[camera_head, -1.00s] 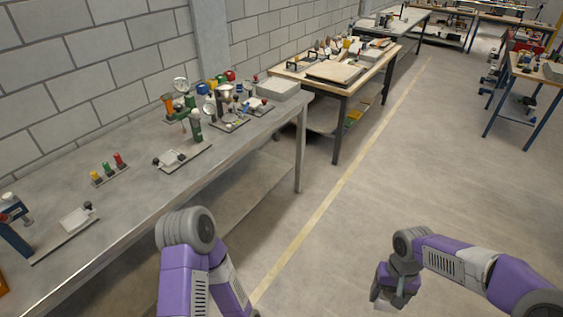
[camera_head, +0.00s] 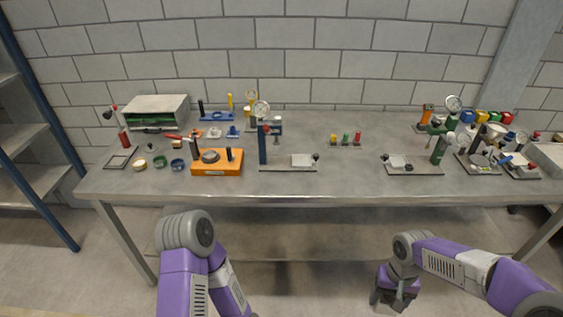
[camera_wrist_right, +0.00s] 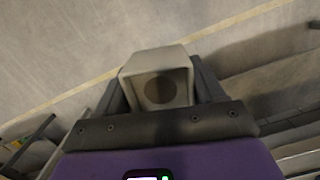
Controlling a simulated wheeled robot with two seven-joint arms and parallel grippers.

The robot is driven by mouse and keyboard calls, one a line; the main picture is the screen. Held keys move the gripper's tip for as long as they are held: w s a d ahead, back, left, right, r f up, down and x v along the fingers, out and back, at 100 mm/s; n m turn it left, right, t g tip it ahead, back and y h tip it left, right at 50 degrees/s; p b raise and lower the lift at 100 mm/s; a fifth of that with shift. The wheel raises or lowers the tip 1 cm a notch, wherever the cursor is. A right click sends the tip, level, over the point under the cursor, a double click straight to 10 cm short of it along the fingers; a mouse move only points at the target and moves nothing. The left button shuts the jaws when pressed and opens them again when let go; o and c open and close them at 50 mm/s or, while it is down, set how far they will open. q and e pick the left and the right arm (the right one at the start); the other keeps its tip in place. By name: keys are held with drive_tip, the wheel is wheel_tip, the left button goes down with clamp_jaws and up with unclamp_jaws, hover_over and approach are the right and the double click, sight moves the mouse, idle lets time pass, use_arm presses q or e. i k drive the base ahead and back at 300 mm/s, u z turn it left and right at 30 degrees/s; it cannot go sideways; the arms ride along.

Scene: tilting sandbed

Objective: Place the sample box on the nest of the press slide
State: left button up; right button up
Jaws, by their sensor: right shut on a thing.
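My right gripper (camera_head: 392,298) hangs low in front of the bench in the head view, away from its top. In the right wrist view it (camera_wrist_right: 158,92) is shut on the sample box (camera_wrist_right: 158,77), a pale grey box with a dark round spot on its facing side. On the bench are a blue press (camera_head: 263,146) with a pale slide plate (camera_head: 302,160) at its base, and a green press (camera_head: 439,151) with a similar plate (camera_head: 398,162). I cannot tell which is the task's press. Both plates look empty. My left gripper is out of view.
The grey bench (camera_head: 350,180) runs across the view against a block wall. An orange fixture (camera_head: 217,168) stands left of the blue press. Small coloured pieces (camera_head: 345,139) stand between the presses. More gauges and devices crowd the right end. A shelf rack (camera_head: 35,150) is at far left.

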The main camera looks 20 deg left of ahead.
sight(301, 160)
drive_tip(key=u, duration=0.9)
drive_tip(key=i, duration=1.5)
